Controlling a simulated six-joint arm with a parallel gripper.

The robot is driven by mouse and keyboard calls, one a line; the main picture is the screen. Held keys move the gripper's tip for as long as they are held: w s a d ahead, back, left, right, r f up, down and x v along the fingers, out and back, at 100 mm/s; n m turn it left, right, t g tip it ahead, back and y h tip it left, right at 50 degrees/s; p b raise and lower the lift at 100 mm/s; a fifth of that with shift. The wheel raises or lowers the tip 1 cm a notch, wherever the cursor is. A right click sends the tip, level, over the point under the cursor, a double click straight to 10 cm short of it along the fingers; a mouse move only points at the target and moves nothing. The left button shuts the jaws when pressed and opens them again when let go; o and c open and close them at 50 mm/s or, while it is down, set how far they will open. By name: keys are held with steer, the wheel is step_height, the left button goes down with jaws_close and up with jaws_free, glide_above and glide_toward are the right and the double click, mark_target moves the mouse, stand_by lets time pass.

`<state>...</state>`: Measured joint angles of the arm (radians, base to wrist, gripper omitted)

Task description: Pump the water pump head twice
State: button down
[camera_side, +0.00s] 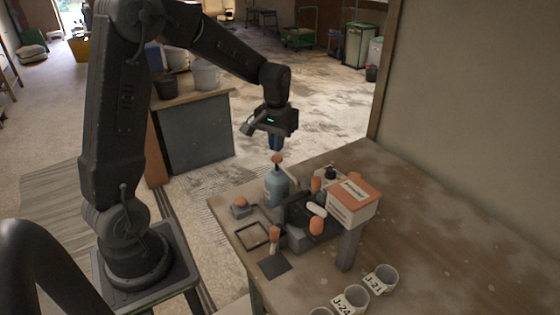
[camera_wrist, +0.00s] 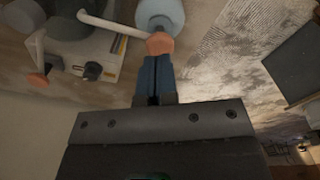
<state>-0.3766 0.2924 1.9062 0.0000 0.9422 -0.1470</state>
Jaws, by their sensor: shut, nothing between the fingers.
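The water pump bottle (camera_side: 276,187) is blue-grey and stands upright at the far left edge of the wooden table. Its orange pump head (camera_side: 277,159) is on top. In the wrist view the orange pump head (camera_wrist: 159,43) sits just beyond my fingertips, with the pale blue bottle (camera_wrist: 161,14) behind it. My gripper (camera_side: 276,148) points straight down with its blue fingers shut and empty, just above the pump head. I cannot tell whether the fingertips touch the head; a small gap seems to show in the side view.
Right of the bottle stand a dark device with orange knobs (camera_side: 316,226) and an orange-and-white box (camera_side: 353,204) on a post. A small block with an orange button (camera_side: 241,205) and a black frame (camera_side: 252,236) lie left. White cups (camera_side: 381,279) stand at the front. The table's right side is clear.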

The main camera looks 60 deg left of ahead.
mark_target(277, 157)
steer(key=shift+f, duration=1.75)
steer(key=shift+r, duration=1.8)
steer(key=shift+f, duration=1.8)
steer(key=shift+r, duration=1.8)
steer(key=shift+r, duration=0.1)
